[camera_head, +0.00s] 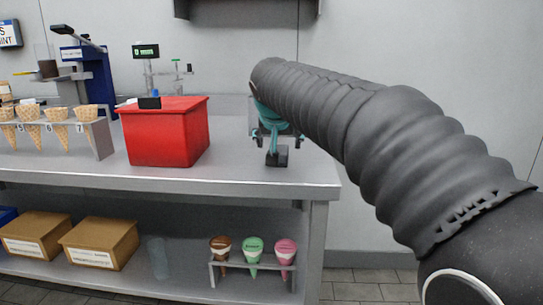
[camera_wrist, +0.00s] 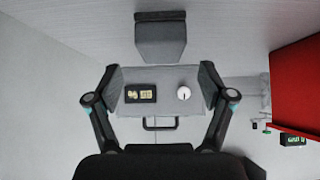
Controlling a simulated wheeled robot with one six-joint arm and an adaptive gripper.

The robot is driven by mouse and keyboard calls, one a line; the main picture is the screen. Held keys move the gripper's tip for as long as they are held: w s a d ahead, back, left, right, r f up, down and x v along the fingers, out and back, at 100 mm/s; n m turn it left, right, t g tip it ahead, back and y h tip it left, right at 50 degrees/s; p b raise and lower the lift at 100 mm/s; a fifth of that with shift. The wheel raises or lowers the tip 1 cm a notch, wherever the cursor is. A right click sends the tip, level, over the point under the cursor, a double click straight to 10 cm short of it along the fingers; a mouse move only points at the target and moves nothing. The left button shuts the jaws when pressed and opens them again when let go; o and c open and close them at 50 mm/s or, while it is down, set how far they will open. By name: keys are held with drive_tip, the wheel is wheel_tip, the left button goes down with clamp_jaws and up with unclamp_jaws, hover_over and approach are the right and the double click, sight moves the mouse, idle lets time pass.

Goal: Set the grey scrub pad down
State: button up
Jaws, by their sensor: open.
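A dark grey block, which looks like the scrub pad (camera_head: 277,158), sits on the counter (camera_head: 235,172) near its right end. In the wrist view the grey pad (camera_wrist: 160,42) shows at the top centre, with a darker strip along its upper edge. My gripper (camera_head: 279,140) is just above the pad in the head view. In the wrist view my gripper (camera_wrist: 161,87) has its two fingers spread wide. Nothing is held between them, and the pad appears clear of both fingers.
A red bin (camera_head: 165,138) stands left of my gripper, and its side also shows in the wrist view (camera_wrist: 296,85). Waffle cones in a rack (camera_head: 102,138) are farther left. Behind the gripper is a grey unit with a handle (camera_wrist: 160,122).

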sight(278, 149)
drive_tip(key=x, duration=0.5)
drive_tip(key=shift+a+f, duration=0.15)
drive_tip(key=shift+s, duration=0.1)
drive_tip(key=c, duration=1)
